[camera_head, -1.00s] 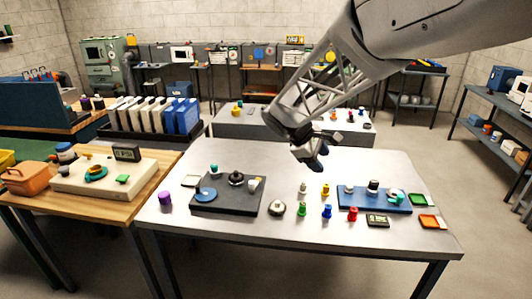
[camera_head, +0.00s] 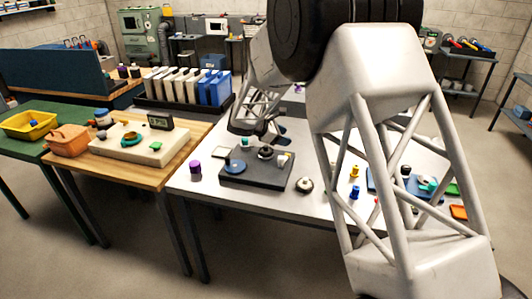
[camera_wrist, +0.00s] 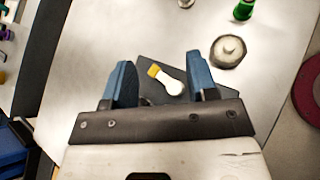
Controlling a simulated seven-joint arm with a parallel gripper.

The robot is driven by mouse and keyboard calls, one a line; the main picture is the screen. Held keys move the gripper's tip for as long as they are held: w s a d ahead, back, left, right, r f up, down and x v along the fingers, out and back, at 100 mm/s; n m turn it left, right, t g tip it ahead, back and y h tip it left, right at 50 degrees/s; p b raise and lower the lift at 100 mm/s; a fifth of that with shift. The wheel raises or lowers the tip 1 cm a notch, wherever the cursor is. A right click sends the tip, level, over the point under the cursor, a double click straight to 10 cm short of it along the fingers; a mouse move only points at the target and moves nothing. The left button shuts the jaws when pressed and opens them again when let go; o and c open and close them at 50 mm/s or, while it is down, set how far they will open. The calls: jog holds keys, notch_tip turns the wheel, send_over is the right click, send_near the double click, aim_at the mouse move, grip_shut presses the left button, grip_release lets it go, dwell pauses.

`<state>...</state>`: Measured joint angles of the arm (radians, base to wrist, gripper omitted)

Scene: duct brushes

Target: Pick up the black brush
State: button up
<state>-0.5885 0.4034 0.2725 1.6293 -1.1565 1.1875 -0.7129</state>
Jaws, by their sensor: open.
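I cannot surely tell which thing is the black brush. A dark round piece (camera_head: 265,152) stands on the dark board (camera_head: 245,177) in the head view, and a black-topped piece (camera_head: 406,170) stands on the blue board at the right. My gripper (camera_head: 268,136) is just behind and above the dark board, partly hidden. In the wrist view my gripper (camera_wrist: 160,82) has its two blue fingers wide apart. Between them, below, shows a white piece with a yellow end (camera_wrist: 168,80) on the dark board (camera_wrist: 147,62). Nothing is held.
A blue disc (camera_head: 235,166) lies on the dark board. A round grey piece (camera_head: 304,185) stands beside it; it also shows in the wrist view (camera_wrist: 228,51). A purple piece (camera_head: 195,171) stands at the left. My arm covers much of the table's right half.

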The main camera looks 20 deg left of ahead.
aim_at(265, 146)
jog(key=w+a+f+n+t, duration=0.1)
jog(key=a+f, duration=0.2)
jog(key=a, duration=0.1)
jog(key=w+a+f+n+t, duration=0.1)
jog(key=a+f+n, duration=0.1)
jog(key=a, duration=0.2)
jog(key=w+a+f+n, duration=0.1)
jog(key=a+f, duration=0.2)
jog(key=a, duration=0.1)
jog(key=shift+w+a+f+t, duration=0.1)
jog(key=shift+a+f+t, duration=0.1)
jog(key=shift+f+t, duration=0.2)
jog(key=shift+x, duration=1.3)
jog(key=shift+x, duration=2.6)
jog(key=shift+r, duration=0.15)
grip_shut()
